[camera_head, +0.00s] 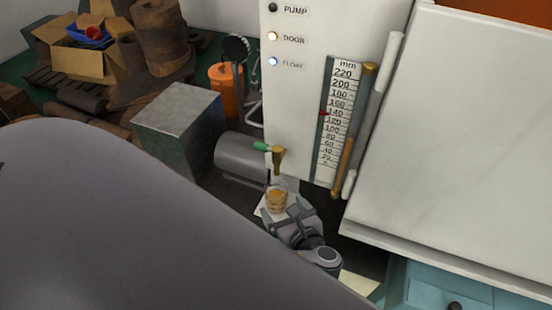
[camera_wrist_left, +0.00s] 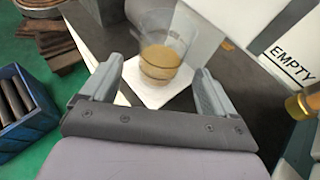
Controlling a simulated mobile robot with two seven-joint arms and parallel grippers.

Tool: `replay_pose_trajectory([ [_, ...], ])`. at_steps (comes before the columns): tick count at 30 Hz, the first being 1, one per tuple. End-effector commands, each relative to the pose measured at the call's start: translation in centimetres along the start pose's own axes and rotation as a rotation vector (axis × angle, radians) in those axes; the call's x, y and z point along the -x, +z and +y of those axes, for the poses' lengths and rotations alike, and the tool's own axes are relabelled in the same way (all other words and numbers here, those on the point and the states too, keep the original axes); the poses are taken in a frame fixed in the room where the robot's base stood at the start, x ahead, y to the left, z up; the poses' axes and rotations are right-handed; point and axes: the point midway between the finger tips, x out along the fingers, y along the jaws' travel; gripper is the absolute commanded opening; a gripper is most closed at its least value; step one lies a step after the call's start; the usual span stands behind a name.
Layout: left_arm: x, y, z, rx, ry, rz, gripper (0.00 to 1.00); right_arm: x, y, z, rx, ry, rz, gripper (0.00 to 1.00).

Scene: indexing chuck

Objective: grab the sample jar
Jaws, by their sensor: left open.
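The sample jar (camera_head: 277,199) is a clear jar with amber-brown contents. It stands upright on a white sheet (camera_head: 262,211) under a brass tap with a green handle (camera_head: 277,157). In the left wrist view the jar (camera_wrist_left: 161,58) is ahead of the fingertips, roughly centred between them. My left gripper (camera_head: 287,212) is open, its two fingers pointing toward the jar; in the wrist view the gripper (camera_wrist_left: 154,72) shows empty space between its fingers. I cannot tell from these views how far the jar is from the fingers. My right gripper is not in view.
A grey cylinder (camera_head: 242,156) and a grey metal block (camera_head: 178,122) stand left of the jar. A white panel with a millimetre scale (camera_head: 337,115) rises behind. A large white slanted panel (camera_head: 462,150) is at right. A blue crate (camera_wrist_left: 22,108) shows at the wrist view's left.

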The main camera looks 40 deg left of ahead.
Motion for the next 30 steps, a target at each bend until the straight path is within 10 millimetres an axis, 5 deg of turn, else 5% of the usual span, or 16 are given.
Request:
replay_pose_trajectory([
  [6, -3.3, 0.4, -0.1, 0.001, 0.002, 0.0, 0.89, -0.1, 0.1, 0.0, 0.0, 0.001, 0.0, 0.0],
  [15, -3.9, 0.4, -0.1, 0.002, 0.0, 0.003, 0.89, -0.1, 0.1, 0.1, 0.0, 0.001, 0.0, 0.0],
  [16, -3.9, 0.4, -0.1, 0.002, 0.0, 0.003, 0.85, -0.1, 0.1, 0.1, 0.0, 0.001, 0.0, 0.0],
  [21, -3.9, 0.4, -0.1, 0.002, 0.0, 0.003, 0.31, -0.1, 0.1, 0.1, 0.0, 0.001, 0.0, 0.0],
  [30, -3.8, 0.4, -0.1, 0.003, 0.0, 0.003, 0.31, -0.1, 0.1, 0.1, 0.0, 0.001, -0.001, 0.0],
])
